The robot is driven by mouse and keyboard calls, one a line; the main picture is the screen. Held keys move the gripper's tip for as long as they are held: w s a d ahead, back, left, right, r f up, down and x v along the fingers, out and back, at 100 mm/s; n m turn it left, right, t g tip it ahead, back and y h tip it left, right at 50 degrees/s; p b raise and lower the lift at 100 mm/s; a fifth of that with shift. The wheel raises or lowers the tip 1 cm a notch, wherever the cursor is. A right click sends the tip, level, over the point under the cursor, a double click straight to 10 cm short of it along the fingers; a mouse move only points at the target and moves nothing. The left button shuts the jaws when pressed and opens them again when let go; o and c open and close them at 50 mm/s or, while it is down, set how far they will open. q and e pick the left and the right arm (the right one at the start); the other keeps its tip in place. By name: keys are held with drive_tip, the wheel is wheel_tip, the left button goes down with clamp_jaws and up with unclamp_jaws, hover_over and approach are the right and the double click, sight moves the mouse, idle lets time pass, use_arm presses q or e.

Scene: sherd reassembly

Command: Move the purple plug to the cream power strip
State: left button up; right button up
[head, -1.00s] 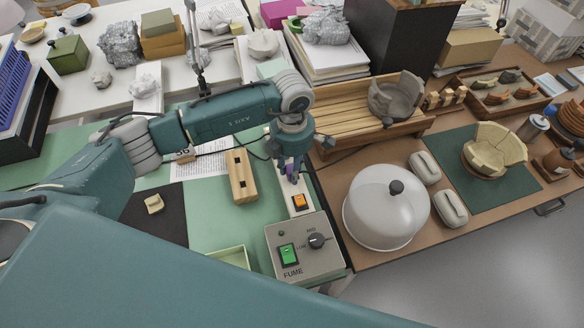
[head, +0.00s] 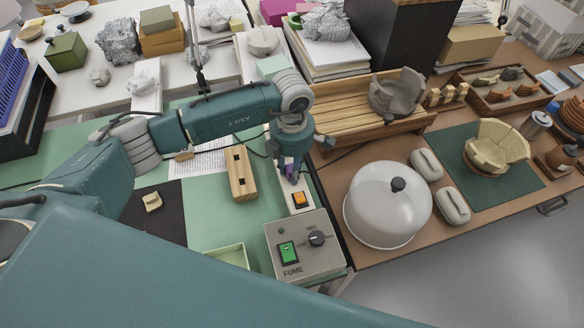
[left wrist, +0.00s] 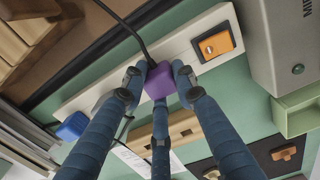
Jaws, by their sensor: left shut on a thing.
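The purple plug (left wrist: 160,80) is held between the fingers of my left gripper (left wrist: 158,84), with its black cord running up from it in the left wrist view. In the head view my left gripper (head: 291,168) points down over the far part of the cream power strip (head: 297,194), mostly covering the plug. The strip also shows in the left wrist view (left wrist: 198,63), with an orange switch (left wrist: 215,43) at one end. The plug overlaps the strip there; I cannot tell whether it is seated in a socket. My right gripper is not in view.
A wooden block with dark slots (head: 241,174) lies left of the strip. A grey FUME switch box (head: 305,255) stands at its near end. A blue plug (left wrist: 72,126) shows beside the strip's other end. A white dome cover (head: 385,210) stands to the right.

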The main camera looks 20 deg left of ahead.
use_arm(q)
drive_tip(key=o, duration=1.6)
drive_tip(key=shift+r, duration=0.1)
drive_tip(key=shift+r+p, duration=2.35)
drive_tip(key=shift+r, duration=1.55)
drive_tip(key=shift+s+f, duration=0.1)
